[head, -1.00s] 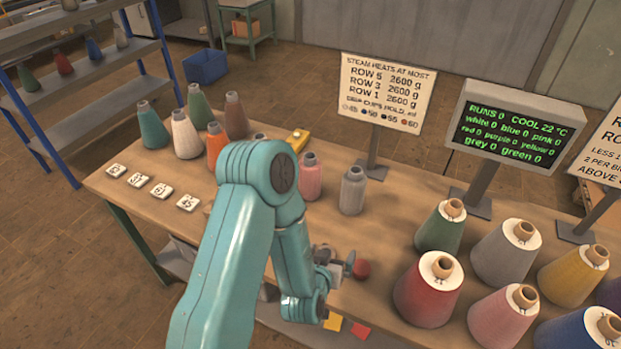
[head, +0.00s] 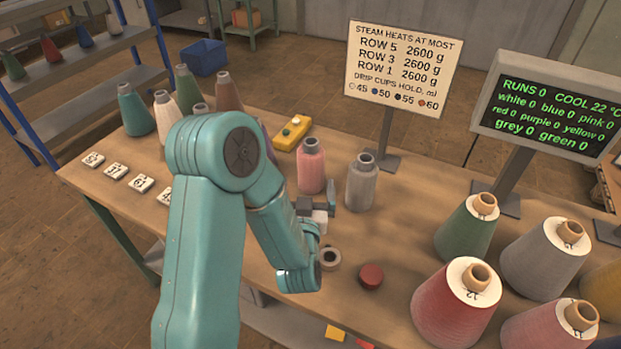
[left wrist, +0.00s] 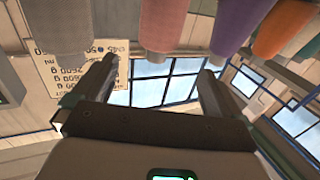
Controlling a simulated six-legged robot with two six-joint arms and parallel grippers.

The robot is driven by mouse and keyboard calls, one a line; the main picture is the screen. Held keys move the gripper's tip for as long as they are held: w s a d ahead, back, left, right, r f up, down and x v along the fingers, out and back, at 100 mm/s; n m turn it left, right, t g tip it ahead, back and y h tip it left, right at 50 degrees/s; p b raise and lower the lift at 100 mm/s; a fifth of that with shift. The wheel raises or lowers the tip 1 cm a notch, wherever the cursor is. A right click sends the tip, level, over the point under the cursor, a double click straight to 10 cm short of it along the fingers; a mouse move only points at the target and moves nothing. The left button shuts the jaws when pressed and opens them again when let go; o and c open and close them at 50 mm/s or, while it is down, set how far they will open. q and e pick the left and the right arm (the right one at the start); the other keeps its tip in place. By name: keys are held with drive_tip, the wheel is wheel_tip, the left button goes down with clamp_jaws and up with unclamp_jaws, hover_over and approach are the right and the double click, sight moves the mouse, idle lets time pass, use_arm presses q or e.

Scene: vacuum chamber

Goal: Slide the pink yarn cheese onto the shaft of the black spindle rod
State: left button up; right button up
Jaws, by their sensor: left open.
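A pink yarn package (head: 545,332) with a white top and brown core stands at the lower right in the head view, cut off by the bottom edge. A smaller pink bottle-shaped piece (head: 311,168) with a grey neck stands mid-table; I cannot tell which one is the cheese. My left gripper (head: 318,202) is open and empty, low over the table just in front of the smaller pink piece. In the left wrist view the two fingers (left wrist: 150,85) are spread, with a pink piece (left wrist: 160,22) beyond them. I cannot make out the black spindle rod. My right gripper is not in view.
A grey bottle-shaped piece (head: 361,182) stands right of the gripper. A dark red disc (head: 371,276) and a grey ring (head: 329,258) lie nearer. Red (head: 445,312), green (head: 465,235) and grey (head: 535,262) packages crowd the right. A yellow box (head: 290,133) lies behind.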

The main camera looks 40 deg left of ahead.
sight(310, 162)
use_arm(q)
drive_tip(key=b+x, duration=0.1)
drive_tip(key=x, duration=0.3)
drive_tip(key=shift+r+b, duration=0.2)
drive_tip(key=shift+b, duration=0.1)
drive_tip(key=x, duration=0.4)
drive_tip(key=shift+w+a+f+p, duration=0.2)
drive_tip(key=shift+a+p, duration=0.05)
drive_tip(key=shift+p, duration=0.1)
drive_tip(key=shift+w+a, duration=0.35)
drive_tip(key=shift+w, duration=0.15)
drive_tip(key=x, duration=0.2)
drive_tip(key=p+x, duration=0.1)
drive_tip(key=x, duration=0.1)
drive_tip(key=shift+w+a+f, duration=0.1)
drive_tip(key=shift+w+f, duration=0.1)
drive_tip(key=shift+w, duration=0.05)
drive_tip(key=c, duration=1.2)
drive_tip(key=shift+c, duration=1.2)
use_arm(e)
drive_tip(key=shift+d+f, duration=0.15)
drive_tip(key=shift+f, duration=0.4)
use_arm(q)
drive_tip(key=shift+r, duration=0.15)
